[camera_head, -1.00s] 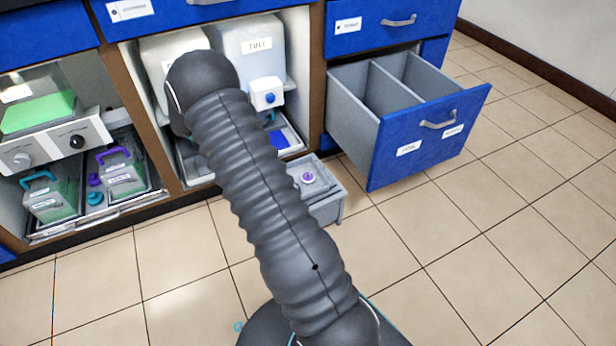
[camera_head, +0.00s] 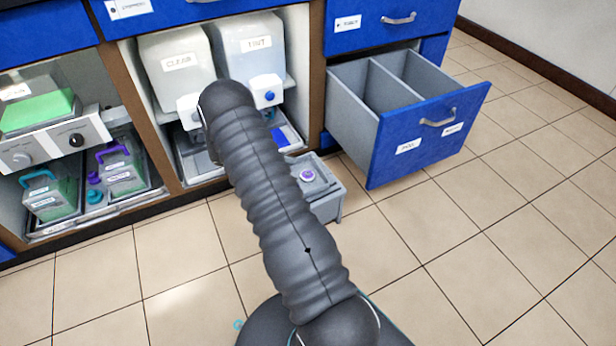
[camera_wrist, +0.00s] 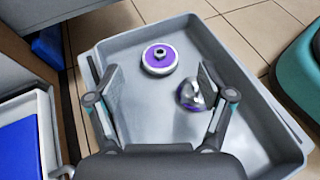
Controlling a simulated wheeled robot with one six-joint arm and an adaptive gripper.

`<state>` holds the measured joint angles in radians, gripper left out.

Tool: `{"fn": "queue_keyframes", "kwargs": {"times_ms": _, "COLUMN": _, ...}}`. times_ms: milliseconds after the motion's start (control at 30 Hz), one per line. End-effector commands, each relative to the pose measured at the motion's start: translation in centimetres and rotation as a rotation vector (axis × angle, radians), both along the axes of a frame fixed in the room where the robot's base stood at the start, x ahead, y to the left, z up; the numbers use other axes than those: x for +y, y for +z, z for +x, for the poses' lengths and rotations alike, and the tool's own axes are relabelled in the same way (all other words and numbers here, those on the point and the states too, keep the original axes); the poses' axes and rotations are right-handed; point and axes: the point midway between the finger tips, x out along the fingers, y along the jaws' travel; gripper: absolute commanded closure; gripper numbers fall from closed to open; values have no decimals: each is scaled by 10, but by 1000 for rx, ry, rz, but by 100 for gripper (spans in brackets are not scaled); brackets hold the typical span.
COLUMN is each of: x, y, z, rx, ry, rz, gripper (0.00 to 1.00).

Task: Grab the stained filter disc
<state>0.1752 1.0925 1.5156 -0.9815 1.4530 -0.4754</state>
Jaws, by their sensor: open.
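In the wrist view a purple and white disc with a dark metal knob (camera_wrist: 160,59) lies flat in a grey bin (camera_wrist: 240,65), just beyond my fingertips. A second purple and silver piece (camera_wrist: 188,96) lies nearer, close by the right finger, which seems to hide part of it; I cannot tell clearly which one is stained. My gripper (camera_wrist: 158,82) is open and empty over the bin, one finger on each side of the gap. In the head view one purple-topped piece (camera_head: 307,176) shows in the bin; my arm hides the gripper.
An open blue-fronted drawer (camera_head: 420,135) with an empty divided inside juts out right of the bin. White containers labelled CLEAR (camera_head: 178,62) and TINT (camera_head: 250,45) stand in the cabinet behind my arm. Green-filled jars (camera_head: 52,198) sit at left. The tiled floor in front is clear.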

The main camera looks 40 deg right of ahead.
Motion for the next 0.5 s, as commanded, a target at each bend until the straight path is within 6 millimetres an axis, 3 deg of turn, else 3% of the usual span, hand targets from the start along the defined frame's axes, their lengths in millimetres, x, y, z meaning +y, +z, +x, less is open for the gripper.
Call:
{"fn": "queue_keyframes", "kwargs": {"times_ms": 267, "x": -12, "y": -6, "z": -9, "rx": 1, "ry": -2, "rz": 0, "gripper": 20}}
{"fn": "queue_keyframes", "kwargs": {"times_ms": 500, "x": -36, "y": -19, "z": -28, "rx": 1, "ry": -2, "rz": 0, "gripper": 20}}
